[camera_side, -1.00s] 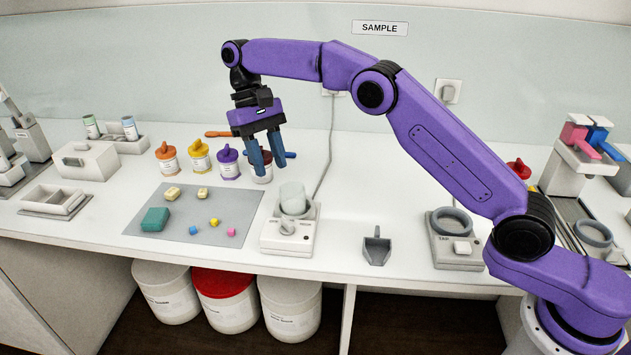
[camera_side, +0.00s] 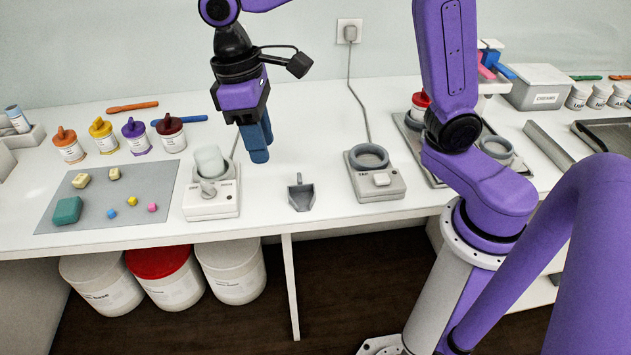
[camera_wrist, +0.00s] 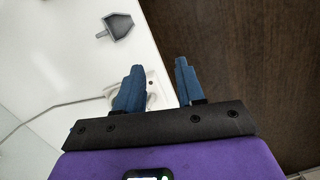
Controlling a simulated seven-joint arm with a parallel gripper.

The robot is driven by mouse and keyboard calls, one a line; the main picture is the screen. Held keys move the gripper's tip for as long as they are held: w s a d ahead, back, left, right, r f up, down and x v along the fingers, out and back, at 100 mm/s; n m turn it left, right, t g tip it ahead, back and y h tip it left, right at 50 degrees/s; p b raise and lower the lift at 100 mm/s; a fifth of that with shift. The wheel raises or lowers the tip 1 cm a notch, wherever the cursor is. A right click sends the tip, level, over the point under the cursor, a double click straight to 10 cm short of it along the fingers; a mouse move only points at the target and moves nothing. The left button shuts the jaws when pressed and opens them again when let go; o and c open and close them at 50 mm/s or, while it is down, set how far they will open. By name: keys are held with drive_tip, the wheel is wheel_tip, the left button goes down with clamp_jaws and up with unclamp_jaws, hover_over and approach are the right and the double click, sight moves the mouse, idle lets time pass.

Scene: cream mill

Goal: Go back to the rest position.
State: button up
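My gripper (camera_side: 258,152) hangs above the white bench (camera_side: 320,140), fingers pointing down, behind and to the right of the mill in the side view. In the wrist view my gripper (camera_wrist: 160,65) has its two blue fingers apart with nothing between them. The white mill (camera_side: 212,205), with a pale cup (camera_side: 209,162) on top, stands near the front edge of the bench. No rest position is marked in view.
A grey scoop (camera_side: 300,196) lies right of the mill; it also shows in the wrist view (camera_wrist: 116,27). A scale (camera_side: 376,186) stands farther right. Lidded jars (camera_side: 102,137) and a grey mat (camera_side: 95,212) with small blocks are left. A cable (camera_side: 360,100) runs down the wall.

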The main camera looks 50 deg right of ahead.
drive_tip(key=s+d+f+n+t, duration=0.1)
drive_tip(key=s+d+f+n, duration=0.1)
drive_tip(key=s+d, duration=0.4)
drive_tip(key=s+d+f+n+y, duration=0.1)
drive_tip(key=s+d+f+n, duration=0.2)
drive_tip(key=s+d, duration=0.4)
drive_tip(key=s, duration=0.5)
drive_tip(key=shift+s+d+f+n+t, duration=0.2)
drive_tip(key=shift+s+f+n+t, duration=0.1)
drive_tip(key=shift+n+t, duration=0.1)
